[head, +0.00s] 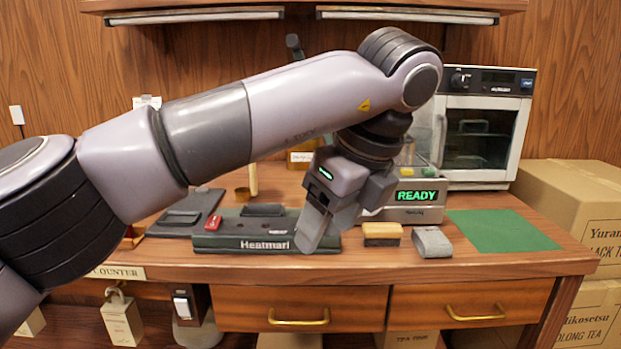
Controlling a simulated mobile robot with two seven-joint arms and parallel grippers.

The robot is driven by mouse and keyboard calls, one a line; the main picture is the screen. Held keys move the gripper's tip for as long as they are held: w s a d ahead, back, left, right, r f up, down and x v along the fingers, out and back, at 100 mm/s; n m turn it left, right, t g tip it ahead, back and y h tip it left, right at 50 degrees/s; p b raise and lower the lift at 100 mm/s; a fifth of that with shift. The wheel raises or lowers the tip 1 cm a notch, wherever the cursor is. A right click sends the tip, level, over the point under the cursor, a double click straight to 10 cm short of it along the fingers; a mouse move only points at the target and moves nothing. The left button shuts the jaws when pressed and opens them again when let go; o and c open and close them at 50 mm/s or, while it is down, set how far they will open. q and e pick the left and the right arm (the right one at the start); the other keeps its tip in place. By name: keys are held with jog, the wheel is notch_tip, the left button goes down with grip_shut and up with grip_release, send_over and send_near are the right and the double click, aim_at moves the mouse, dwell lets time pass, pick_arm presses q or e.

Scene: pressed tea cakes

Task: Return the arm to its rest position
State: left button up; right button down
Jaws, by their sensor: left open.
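My left arm comes in from the left and reaches across the middle of the head view. Its elbow-like joint is at the upper right, and the wrist hangs down from it. My left gripper (335,222) points down and is open. I see nothing between its fingers. It is in front of or over the right end of the dark Heatmari device (222,241); the exact gap to it cannot be told. The gripper hides part of that device and of the counter behind it. My right gripper is not in view.
A small oven (482,130) stands behind. Cardboard boxes (578,205) are stacked at right. The mat is bare.

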pick_arm(q)
jog(key=s+d+f+m+g+h, duration=0.6)
jog(key=s+d+f+h, duration=0.15)
jog(key=d+f, duration=0.3)
jog(key=s+d+r+m+g+h, duration=0.1)
jog(key=s+d+r+g+h, duration=0.35)
jog(key=h, duration=0.65)
jog(key=w+a+f+n+t+h, duration=0.2)
jog(key=w+a+n+t+h, duration=0.4)
jog(key=a+n+t+h, duration=0.45)
jog(key=w+a+f+n+t+y, duration=0.5)
jog(key=a+f+n+t+y, duration=0.4)
jog(key=f+n+t+y, duration=0.5)
jog(key=s+a+f+n+g+y, duration=0.35)
jog(key=s+a+f, duration=0.4)
jog(key=f, duration=0.25)
jog(key=s+a+f+n+g+y, duration=0.3)
jog(key=s+a+f+n+y, duration=0.15)
jog(key=s+a+f, duration=0.4)
notch_tip(320, 180, up, 9)
jog(key=s+a+m+y+p, duration=0.1)
jog(key=a+p, duration=0.1)
jog(key=p, duration=1.3)
jog(key=shift+r, duration=0.2)
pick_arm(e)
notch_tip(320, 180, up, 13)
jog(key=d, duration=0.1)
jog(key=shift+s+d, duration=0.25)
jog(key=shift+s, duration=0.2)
